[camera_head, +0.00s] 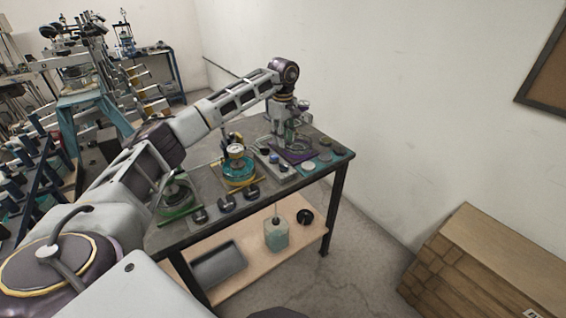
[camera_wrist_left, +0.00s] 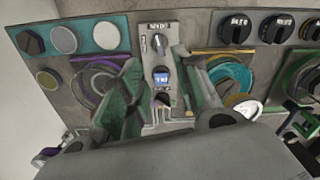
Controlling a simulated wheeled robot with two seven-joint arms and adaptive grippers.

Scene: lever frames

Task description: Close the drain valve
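My left gripper (camera_head: 290,137) is over the right part of the workbench. In the left wrist view its two green-grey fingers (camera_wrist_left: 158,62) stand apart with nothing held between them. Beyond the gap lies a narrow grey panel (camera_head: 283,170), also in the left wrist view (camera_wrist_left: 172,56). My right gripper is not in view.
A teal-based gauge (camera_head: 237,166) and a green-edged round fitting (camera_head: 176,197) stand left of the panel. Several black knobs (camera_head: 227,203) line the front edge. A lower shelf (camera_head: 296,240) holds a tray and container. A wooden crate (camera_head: 485,265) stands right, with free floor between.

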